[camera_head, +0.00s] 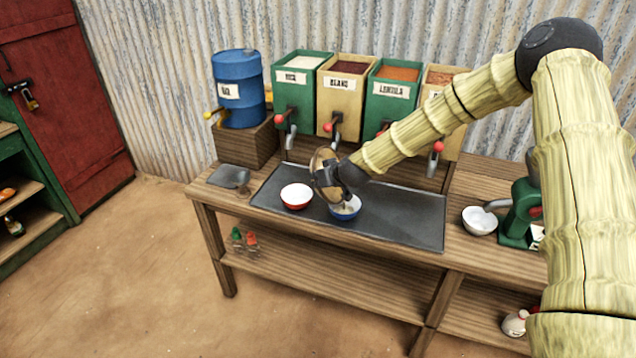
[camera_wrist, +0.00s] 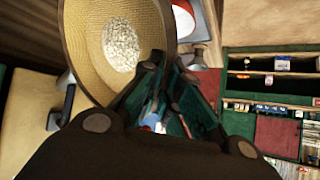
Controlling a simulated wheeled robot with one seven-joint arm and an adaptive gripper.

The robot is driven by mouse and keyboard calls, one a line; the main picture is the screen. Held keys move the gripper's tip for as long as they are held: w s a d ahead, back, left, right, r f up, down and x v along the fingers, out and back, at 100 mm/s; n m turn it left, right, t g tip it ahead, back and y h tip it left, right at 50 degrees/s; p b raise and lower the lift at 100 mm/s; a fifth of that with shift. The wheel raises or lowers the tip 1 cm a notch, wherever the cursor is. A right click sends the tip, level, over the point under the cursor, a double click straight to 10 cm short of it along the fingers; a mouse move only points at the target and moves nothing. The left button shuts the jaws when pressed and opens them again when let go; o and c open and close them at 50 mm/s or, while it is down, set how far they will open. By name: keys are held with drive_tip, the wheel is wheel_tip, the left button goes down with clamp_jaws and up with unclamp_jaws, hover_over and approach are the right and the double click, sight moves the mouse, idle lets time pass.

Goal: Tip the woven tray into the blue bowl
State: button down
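The woven tray (camera_head: 322,170) is a round straw-coloured dish with a dark rim. It is steeply tilted, almost on edge, above the mat. My gripper (camera_head: 345,182) is shut on its rim, at the tray's right side in the head view. In the wrist view the tray (camera_wrist: 84,40) holds a patch of pale grains (camera_wrist: 122,46), and my gripper's fingers (camera_wrist: 160,85) meet at its edge. The blue bowl (camera_head: 346,213) stands upright on the mat just below my gripper. My gripper and the tray partly cover it, and its contents are unclear.
A red bowl (camera_head: 296,198) stands left of the blue bowl on the dark mat (camera_head: 410,225). Dispensers with taps, including the lentil one (camera_head: 390,95), line the back. A white bowl (camera_head: 479,220) sits by a green machine (camera_head: 520,215) at right. The mat's right part is clear.

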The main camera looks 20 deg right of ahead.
drive_tip(key=shift+s+d+r+t+y+b, duration=0.25)
drive_tip(key=shift+s+d+t+y+b, duration=0.35)
drive_tip(key=shift+b, duration=1.55)
